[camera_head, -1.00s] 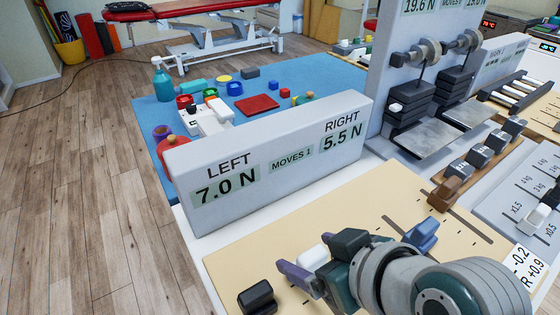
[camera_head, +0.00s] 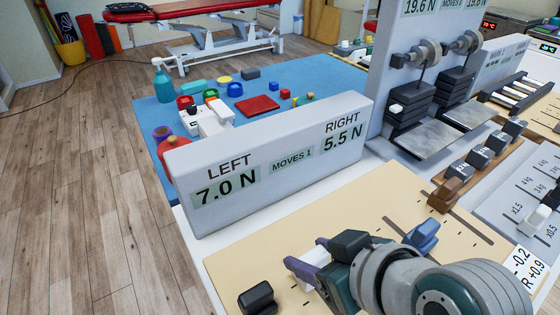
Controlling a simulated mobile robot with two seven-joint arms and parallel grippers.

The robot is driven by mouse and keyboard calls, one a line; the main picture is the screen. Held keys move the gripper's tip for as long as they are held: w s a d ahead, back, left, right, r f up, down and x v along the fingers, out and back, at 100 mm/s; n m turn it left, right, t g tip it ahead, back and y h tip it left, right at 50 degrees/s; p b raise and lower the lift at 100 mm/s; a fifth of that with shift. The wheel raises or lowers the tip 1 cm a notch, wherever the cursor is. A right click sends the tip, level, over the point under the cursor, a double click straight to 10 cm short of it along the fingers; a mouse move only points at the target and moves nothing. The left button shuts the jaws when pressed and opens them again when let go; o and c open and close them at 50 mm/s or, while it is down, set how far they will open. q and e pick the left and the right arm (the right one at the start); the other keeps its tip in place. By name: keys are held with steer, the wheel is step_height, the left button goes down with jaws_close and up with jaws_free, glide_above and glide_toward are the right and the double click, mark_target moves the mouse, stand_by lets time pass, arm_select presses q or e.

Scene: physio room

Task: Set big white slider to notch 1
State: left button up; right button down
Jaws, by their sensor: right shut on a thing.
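The big white slider (camera_head: 316,256) is a white block on the beige board (camera_head: 265,250) in front of the display. My right gripper (camera_head: 309,259) reaches in from the lower right and is shut on the white slider, one purple-grey finger on each side of it. The gripper body hides part of the slider and most of its track, so I cannot tell which notch it stands at. My left gripper is not in view.
A black slider (camera_head: 258,299) stands left of my gripper and a blue slider (camera_head: 422,236) to its right. Behind the board stands a grey display (camera_head: 275,162) reading LEFT 7.0 N, RIGHT 5.5 N, MOVES 1. Brown and grey sliders (camera_head: 445,195) lie further right.

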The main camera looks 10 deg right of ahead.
steer(key=s+d+p, duration=0.1)
steer(key=s, duration=0.1)
steer(key=s+d+p, duration=0.1)
steer(key=s, duration=0.2)
steer(key=s+d+p, duration=0.1)
steer(key=s+p, duration=0.1)
steer(key=s, duration=0.1)
steer(key=shift+s+d, duration=0.1)
steer(key=shift+s, duration=0.2)
steer(key=shift+c, duration=1.2)
jaws_free()
